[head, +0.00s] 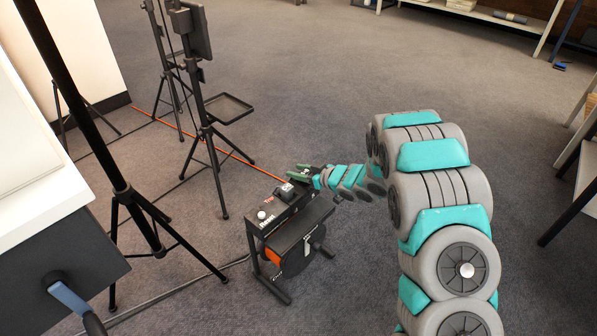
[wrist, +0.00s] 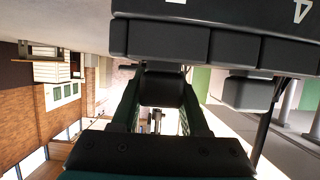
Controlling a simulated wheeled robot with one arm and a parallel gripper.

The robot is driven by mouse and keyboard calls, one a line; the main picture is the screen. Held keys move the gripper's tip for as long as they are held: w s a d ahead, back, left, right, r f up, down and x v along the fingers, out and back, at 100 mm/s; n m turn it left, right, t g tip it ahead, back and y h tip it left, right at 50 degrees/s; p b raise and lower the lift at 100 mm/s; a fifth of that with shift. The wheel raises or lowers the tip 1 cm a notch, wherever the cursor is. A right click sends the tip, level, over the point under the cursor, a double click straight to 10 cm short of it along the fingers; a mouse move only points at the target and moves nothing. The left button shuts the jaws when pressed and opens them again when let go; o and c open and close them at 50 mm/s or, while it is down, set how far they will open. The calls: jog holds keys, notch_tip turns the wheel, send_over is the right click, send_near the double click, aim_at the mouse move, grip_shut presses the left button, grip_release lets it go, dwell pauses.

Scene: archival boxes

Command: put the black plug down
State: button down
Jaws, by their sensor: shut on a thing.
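My gripper (head: 303,171) is at the back right end of the top of a black cable reel (head: 290,225) on the floor. In the wrist view my gripper (wrist: 162,78) has its two green fingers on either side of a black block, the black plug (wrist: 162,91), and is shut on it. The plug is right against the reel's dark socket box (wrist: 215,40); I cannot tell whether it is seated or just touching. In the head view I cannot make out the plug at the fingers.
A similar black block (wrist: 248,93) sits beside the plug on the socket box. A white knob-like piece (head: 262,215) is on the reel's front end. Black tripod stands (head: 205,120) are to the left.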

jog(key=shift+c, duration=2.1)
grip_release()
jog(key=shift+f, duration=0.1)
jog(key=shift+r, duration=0.2)
jog(key=v, duration=1.2)
